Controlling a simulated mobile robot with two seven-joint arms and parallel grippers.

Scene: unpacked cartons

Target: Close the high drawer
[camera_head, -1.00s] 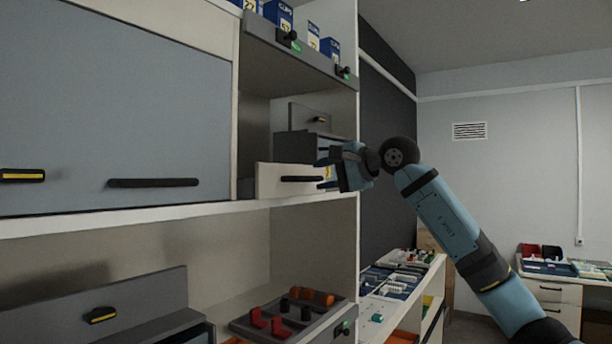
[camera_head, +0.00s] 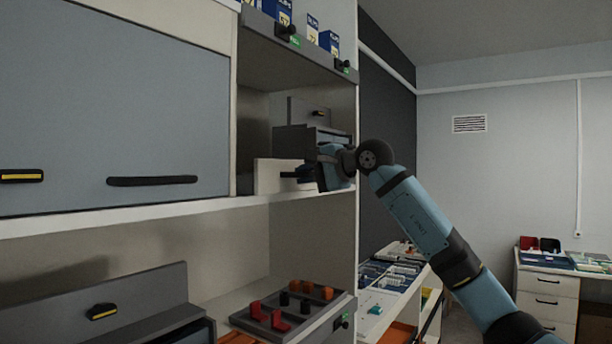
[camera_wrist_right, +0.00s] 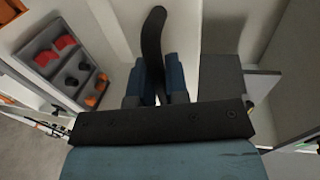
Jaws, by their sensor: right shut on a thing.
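The high drawer has a white front (camera_head: 270,177) and stands on the shelf in the right bay of the cabinet. Its dark handle (camera_wrist_right: 153,40) shows in the right wrist view as a curved black bar between my blue fingers. My right gripper (camera_head: 304,173) is at the drawer front and is shut on the handle; it also shows in the right wrist view (camera_wrist_right: 158,88). The gripper hides the right part of the drawer front and most of the handle in the head view. My left gripper is not in view.
A grey drawer unit (camera_head: 296,140) stands behind the white front. A grey tray (camera_head: 317,325) with red, black and orange pieces sits on the shelf below. A closed grey cabinet door (camera_head: 110,110) is at left. Open room lies right of the cabinet.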

